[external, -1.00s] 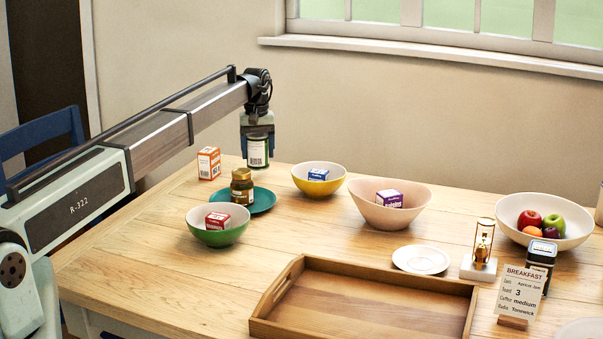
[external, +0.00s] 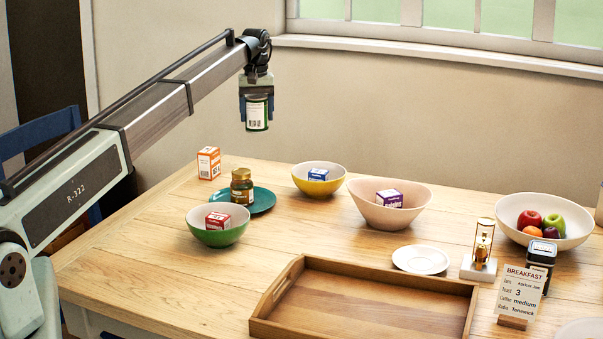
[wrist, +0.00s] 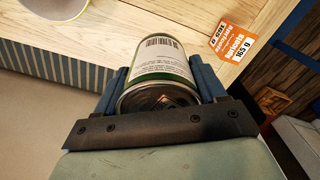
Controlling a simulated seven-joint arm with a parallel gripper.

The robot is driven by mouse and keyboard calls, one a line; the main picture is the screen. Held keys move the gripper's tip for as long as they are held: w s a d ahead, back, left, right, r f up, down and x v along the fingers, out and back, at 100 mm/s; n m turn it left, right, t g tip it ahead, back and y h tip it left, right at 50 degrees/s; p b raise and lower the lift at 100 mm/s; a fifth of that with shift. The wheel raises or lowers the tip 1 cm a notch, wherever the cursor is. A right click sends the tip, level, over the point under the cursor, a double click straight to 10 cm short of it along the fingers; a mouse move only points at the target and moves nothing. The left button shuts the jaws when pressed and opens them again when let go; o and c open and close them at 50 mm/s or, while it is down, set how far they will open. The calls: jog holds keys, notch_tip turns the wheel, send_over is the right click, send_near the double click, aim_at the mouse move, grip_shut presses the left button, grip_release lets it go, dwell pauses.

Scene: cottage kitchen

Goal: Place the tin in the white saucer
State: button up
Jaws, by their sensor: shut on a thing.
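The tin (external: 257,114) has a white label with a barcode and green bands. My gripper (external: 257,102) is shut on it and holds it in the air, well above the back left of the table. In the wrist view the tin (wrist: 162,72) sits between the two blue fingers (wrist: 160,88). The white saucer (external: 421,260) lies flat and empty on the table, right of centre, behind the wooden tray. My gripper is far to the left of the saucer and higher.
The wooden tray (external: 370,300), an hourglass (external: 482,243) and a menu card (external: 520,292) are near the saucer.

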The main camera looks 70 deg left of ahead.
jog(key=w+d+m, duration=0.4)
jog(key=w+d, duration=0.2)
jog(key=d, duration=0.9)
jog(key=w+d+r+m, duration=0.1)
jog(key=w+d+m, duration=0.2)
jog(key=w+d, duration=0.4)
jog(key=d, duration=0.8)
jog(key=shift+w+d+m, duration=0.2)
jog(key=shift+d+m, duration=0.15)
jog(key=shift+m, duration=0.05)
jog(key=w+d+m, duration=0.2)
jog(key=d+m, duration=0.1)
jog(key=d, duration=1.1)
jog(key=shift+w, duration=0.15)
jog(key=m, duration=0.4)
send_over(421, 264)
notch_tip(421, 264, down, 4)
jog(key=shift+f, duration=5.45)
jog(key=shift+f, duration=0.1)
jog(key=o, duration=1.3)
